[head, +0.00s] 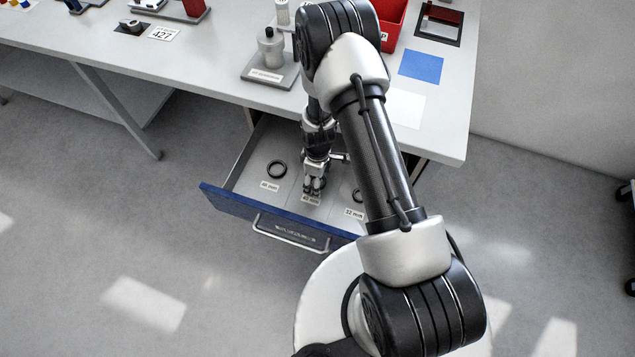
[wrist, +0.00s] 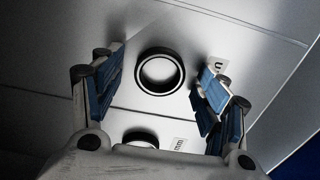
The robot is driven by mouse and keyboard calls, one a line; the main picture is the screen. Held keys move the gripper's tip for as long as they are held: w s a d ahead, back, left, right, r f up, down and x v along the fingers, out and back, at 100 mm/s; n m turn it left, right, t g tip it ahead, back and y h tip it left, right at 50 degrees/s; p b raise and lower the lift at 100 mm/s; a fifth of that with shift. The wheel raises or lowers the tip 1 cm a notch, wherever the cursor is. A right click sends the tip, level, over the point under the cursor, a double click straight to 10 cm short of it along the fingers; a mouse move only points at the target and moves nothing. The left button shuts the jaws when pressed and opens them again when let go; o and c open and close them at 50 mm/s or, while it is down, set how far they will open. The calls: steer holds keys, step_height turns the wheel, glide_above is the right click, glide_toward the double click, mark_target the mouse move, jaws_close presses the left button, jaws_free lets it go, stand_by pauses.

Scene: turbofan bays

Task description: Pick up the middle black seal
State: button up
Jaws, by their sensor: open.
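The middle black seal (wrist: 160,92) is a round ring lying flat on the drawer floor, shown in the wrist view between and beyond my fingertips. In the head view my gripper (head: 314,188) hangs over the drawer's middle compartment and hides this seal. My gripper (wrist: 163,62) is open, with blue-padded fingers on either side of the ring in the picture and nothing held. A left seal (head: 269,171) lies in the left compartment. A right seal (head: 355,195) is partly hidden by my arm. Another black ring (wrist: 140,133) shows at the bottom of the wrist view, partly covered by my gripper.
The open drawer (head: 232,202) has a blue front, thin dividers and size labels. The workbench (head: 215,75) above it carries a grey fixture (head: 269,75), a red bin (head: 393,20) and a blue square (head: 421,67). Floor left of the drawer is clear.

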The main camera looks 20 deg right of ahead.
steer(key=c, duration=1)
steer(key=shift+o, duration=0.2)
